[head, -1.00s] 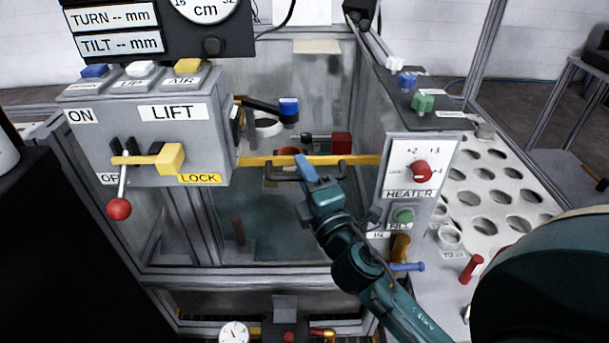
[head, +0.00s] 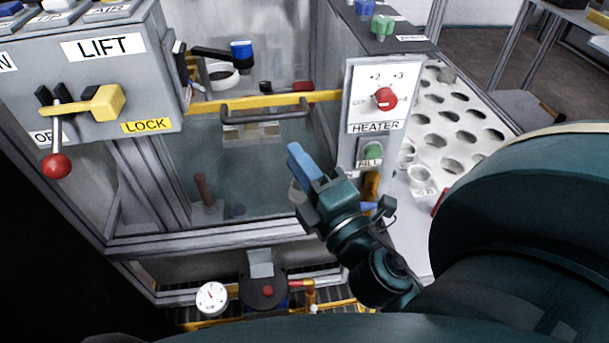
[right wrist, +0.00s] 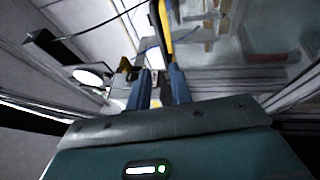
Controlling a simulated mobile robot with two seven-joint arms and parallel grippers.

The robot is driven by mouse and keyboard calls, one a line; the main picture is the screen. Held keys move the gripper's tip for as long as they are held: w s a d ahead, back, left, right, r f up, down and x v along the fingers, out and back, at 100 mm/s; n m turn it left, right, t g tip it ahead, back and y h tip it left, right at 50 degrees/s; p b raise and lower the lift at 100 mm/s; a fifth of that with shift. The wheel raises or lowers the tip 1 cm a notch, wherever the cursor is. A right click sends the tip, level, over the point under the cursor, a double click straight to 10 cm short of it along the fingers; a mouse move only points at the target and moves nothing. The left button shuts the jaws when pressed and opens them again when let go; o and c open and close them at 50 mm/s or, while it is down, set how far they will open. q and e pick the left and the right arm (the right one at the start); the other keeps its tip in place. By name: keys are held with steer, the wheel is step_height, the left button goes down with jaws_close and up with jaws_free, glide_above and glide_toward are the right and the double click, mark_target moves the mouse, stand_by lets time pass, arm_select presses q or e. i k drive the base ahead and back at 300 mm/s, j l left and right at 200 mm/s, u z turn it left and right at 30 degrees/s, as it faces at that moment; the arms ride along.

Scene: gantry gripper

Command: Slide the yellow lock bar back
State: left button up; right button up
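The yellow lock bar (head: 82,106) lies across the lever slots on the front of the grey LIFT box (head: 150,85), with a thick yellow block at its right end. The yellow LOCK label (head: 147,125) is below that block. A lever with a red knob (head: 56,166) hangs down at the bar's left part. My right gripper (head: 303,160) has blue fingers and is right of and below the bar, well apart from it. In the right wrist view its fingers (right wrist: 160,88) stand apart with nothing held between them. My left gripper is not in view.
A yellow rail (head: 205,107) with a dark handle (head: 262,116) crosses the tank front, between my right gripper and the LIFT box. The HEATER panel (head: 378,95) stands to the right. A pressure gauge (head: 212,298) is low in front. A holed white rack (head: 460,125) is at right.

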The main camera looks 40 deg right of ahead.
mark_target(107, 105)
steer(key=k+j, duration=0.65)
steer(key=k, duration=0.25)
